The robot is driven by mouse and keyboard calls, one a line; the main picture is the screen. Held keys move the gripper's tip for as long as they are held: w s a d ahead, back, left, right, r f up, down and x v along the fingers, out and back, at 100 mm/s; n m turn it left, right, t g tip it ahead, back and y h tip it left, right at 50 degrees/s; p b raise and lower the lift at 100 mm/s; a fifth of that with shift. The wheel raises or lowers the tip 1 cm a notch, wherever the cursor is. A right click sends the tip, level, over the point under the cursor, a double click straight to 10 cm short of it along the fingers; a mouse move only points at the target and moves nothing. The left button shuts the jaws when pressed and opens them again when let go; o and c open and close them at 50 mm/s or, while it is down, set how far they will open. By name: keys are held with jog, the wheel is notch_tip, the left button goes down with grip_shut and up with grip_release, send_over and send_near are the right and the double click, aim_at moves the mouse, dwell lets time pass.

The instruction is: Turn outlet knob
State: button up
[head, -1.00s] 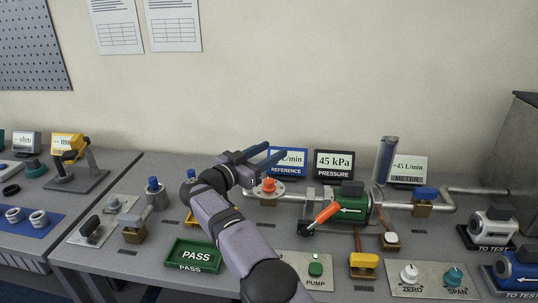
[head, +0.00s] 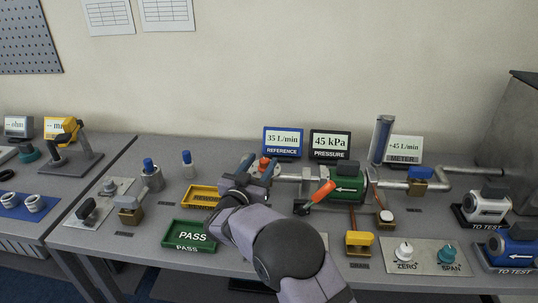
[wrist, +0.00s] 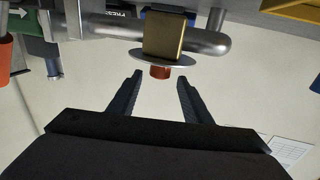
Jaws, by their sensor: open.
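A red knob (head: 264,161) sits on a brass block valve in the pipe run, partly hidden by my gripper in the head view. The wrist view, upside down, shows the red knob (wrist: 160,72) with a round grey plate and the brass block (wrist: 163,36). My gripper (wrist: 159,76) is open, one finger to each side of the red knob's end, with a visible gap on both sides. In the head view my gripper (head: 262,171) is at that valve. A blue knob (head: 420,173) sits on another brass valve farther right. I see no outlet label on either.
An orange lever (head: 320,193) sticks out by the green meter body (head: 347,188), right of my gripper. Display screens (head: 283,141) stand behind the pipe. A green PASS tray (head: 190,236) and a yellow tray (head: 202,197) lie to the left.

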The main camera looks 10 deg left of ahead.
jog(key=shift+s+f, duration=0.25)
jog(key=shift+f, duration=0.15)
jog(key=shift+w, duration=0.1)
jog(key=shift+p+x, duration=0.7)
jog(key=shift+x, duration=2.9)
jog(key=c, duration=1.1)
jog(key=shift+o, duration=0.2)
